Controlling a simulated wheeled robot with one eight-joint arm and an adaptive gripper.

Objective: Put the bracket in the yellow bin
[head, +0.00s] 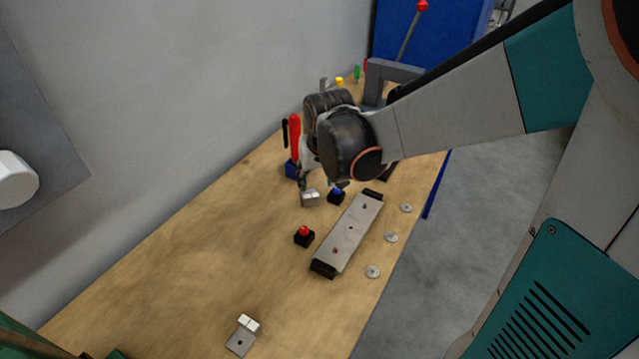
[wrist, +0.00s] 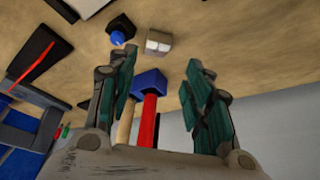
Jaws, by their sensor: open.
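A small grey metal bracket with a pale upright block (head: 243,336) lies at the near end of the wooden table in the head view. A similar pale piece (head: 310,198) sits farther along the table, just below my gripper (head: 306,182); it also shows in the wrist view (wrist: 158,42), beyond the fingertips. My gripper (wrist: 162,68) is open, with nothing between its fingers. The arm partly hides the far table. I see no clear yellow bin; only a small yellow object (head: 339,82) shows at the far end.
A blue block (head: 291,169) with red and black handles stands near the wall. Red (head: 304,235) and blue (head: 336,196) buttons, a long metal plate (head: 350,228) and several washers (head: 391,237) lie on the table (head: 190,270). The near left of the table is clear.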

